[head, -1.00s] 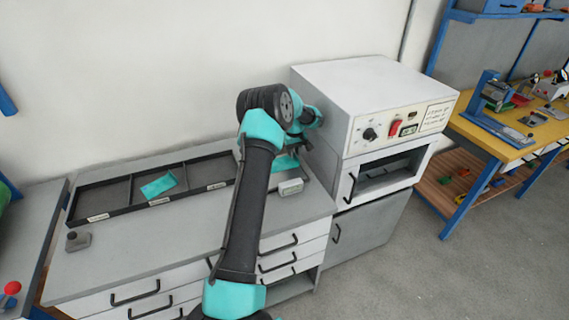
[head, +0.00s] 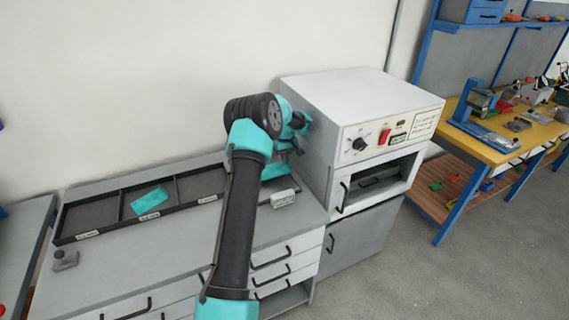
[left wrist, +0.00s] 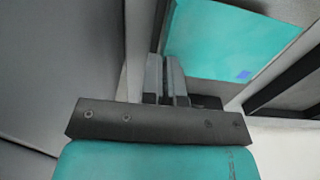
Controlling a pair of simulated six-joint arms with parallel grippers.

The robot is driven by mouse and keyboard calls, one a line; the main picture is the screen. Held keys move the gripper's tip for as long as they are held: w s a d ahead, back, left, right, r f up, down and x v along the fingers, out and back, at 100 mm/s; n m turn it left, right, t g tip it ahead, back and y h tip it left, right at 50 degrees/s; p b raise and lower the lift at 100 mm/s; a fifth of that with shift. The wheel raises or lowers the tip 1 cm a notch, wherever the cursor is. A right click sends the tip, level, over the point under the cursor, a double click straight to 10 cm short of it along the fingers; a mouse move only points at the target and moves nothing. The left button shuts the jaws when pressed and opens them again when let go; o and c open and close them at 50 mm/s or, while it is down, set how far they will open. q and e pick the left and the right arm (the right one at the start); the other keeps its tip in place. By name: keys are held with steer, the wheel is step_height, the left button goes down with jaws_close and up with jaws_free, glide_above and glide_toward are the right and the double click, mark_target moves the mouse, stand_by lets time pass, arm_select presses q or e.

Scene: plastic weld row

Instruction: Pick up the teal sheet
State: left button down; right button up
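The teal sheet (head: 150,200) lies a little askew in the middle compartment of the dark shallow tray (head: 88,236) on the grey bench. My left arm stretches over the bench's right part, and its wrist is to the right of the tray. The left gripper (head: 283,165) is largely hidden by my arm. In the left wrist view the two fingers of the left gripper (left wrist: 165,78) are close together, with a narrow gap. Behind them is a flat teal surface with a small blue mark; I cannot tell whether it is the sheet. My right gripper is not in view.
A white oven-like machine (head: 360,97) with a red switch stands right of my wrist, its front slot open. A small pale block (head: 284,198) sits at the bench's right edge. A grey knob-like piece (head: 64,258) stands front left.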

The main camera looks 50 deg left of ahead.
arm_select(q)
step_height(320, 180, up, 15)
steer(key=shift+r, duration=0.2)
steer(key=shift+f, duration=0.1)
stand_by(0.6)
